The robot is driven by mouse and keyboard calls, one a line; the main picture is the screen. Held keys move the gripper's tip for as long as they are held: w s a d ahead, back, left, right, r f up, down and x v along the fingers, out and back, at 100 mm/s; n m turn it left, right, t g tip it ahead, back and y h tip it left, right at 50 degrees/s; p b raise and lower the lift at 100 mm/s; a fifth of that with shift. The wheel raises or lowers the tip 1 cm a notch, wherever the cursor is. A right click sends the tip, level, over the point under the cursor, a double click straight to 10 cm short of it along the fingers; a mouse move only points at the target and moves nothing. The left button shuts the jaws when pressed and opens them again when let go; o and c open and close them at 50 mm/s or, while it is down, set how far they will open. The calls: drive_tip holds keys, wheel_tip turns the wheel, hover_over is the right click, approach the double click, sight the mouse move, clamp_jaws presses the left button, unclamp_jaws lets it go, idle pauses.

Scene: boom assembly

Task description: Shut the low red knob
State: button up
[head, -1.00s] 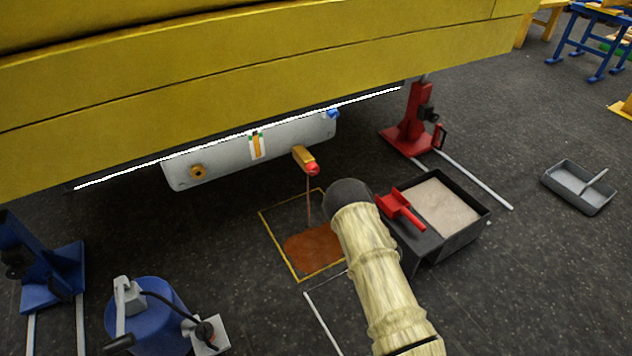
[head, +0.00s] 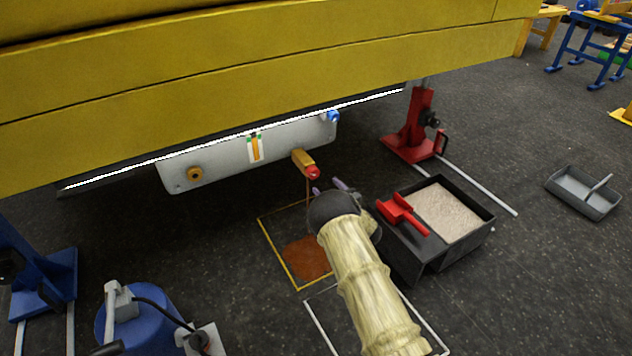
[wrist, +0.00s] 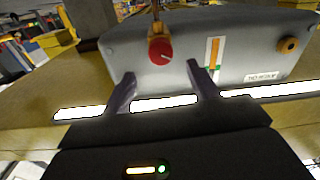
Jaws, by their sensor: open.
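The red knob (head: 312,172) sits on the end of a brass valve (head: 302,158) that sticks out of a grey tank (head: 225,155) under the yellow boom. A thin brown stream runs down from the valve to a brown puddle (head: 306,258) on the floor. In the wrist view the red knob (wrist: 160,52) shows face-on with a light line across it, ahead of and between my fingertips. My gripper (head: 328,187) is open and empty, just below the knob; it also shows in the wrist view (wrist: 162,75). I see no contact with the knob.
A black bin of pale grit (head: 448,208) with a red scoop (head: 402,213) stands right of my arm. A red jack stand (head: 412,130) is behind it. A blue drum (head: 150,318) stands at the lower left. A grey tray (head: 583,192) lies far right.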

sight(315, 175)
drive_tip(key=b+x, duration=0.3)
drive_tip(key=x, duration=0.3)
drive_tip(key=shift+w+a+f, duration=0.15)
drive_tip(key=shift+w+a, duration=0.3)
drive_tip(key=shift+w, duration=0.15)
drive_tip(key=c, duration=1)
